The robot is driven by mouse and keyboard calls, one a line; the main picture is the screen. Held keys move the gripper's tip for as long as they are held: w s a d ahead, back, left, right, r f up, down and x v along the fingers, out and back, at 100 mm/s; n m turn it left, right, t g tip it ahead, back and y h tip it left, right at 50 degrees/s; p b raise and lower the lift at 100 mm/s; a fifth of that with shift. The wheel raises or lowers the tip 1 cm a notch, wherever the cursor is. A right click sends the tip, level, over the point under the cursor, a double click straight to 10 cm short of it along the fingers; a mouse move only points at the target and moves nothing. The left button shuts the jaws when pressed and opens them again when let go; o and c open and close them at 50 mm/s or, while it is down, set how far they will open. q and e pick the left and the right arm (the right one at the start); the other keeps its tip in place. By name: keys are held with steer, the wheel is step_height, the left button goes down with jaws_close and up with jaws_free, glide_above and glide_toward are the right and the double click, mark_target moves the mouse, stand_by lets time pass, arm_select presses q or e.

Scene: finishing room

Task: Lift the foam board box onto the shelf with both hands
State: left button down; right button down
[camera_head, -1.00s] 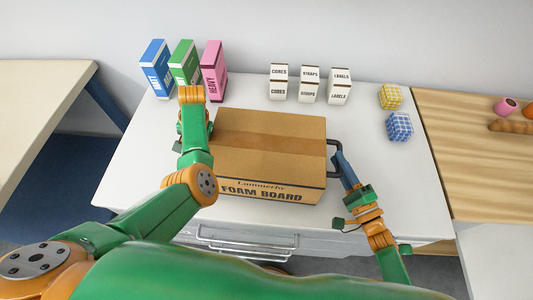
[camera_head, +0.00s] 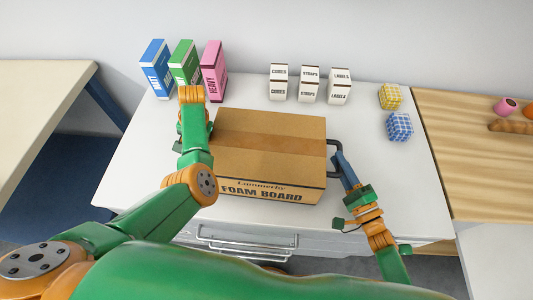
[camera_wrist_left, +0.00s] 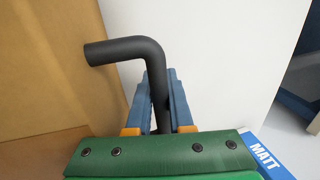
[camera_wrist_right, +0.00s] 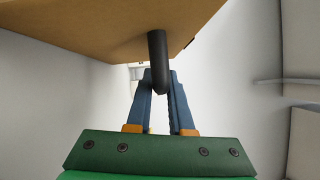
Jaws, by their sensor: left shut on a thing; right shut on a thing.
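The brown foam board box (camera_head: 268,160), with a tape strip and "FOAM BOARD" on its near side, is over the white worktop (camera_head: 400,185). I cannot tell whether a small gap lies under it. My right gripper (camera_head: 339,160) is shut on the dark handle (camera_head: 331,150) at the box's right end; the right wrist view shows that handle (camera_wrist_right: 157,55) between the fingers. In the left wrist view my left gripper (camera_wrist_left: 160,90) is shut on the other dark bent handle (camera_wrist_left: 130,50). The head view hides most of that grip behind my left arm. No separate shelf is clearly in view.
Blue (camera_head: 156,68), green (camera_head: 185,63) and pink (camera_head: 213,72) boxes stand at the back left. Small white cartons (camera_head: 310,85) stand behind the box. A wooden surface (camera_head: 465,160) adjoins the worktop.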

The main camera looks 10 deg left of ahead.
arm_select(q)
steer(key=shift+r, duration=0.1)
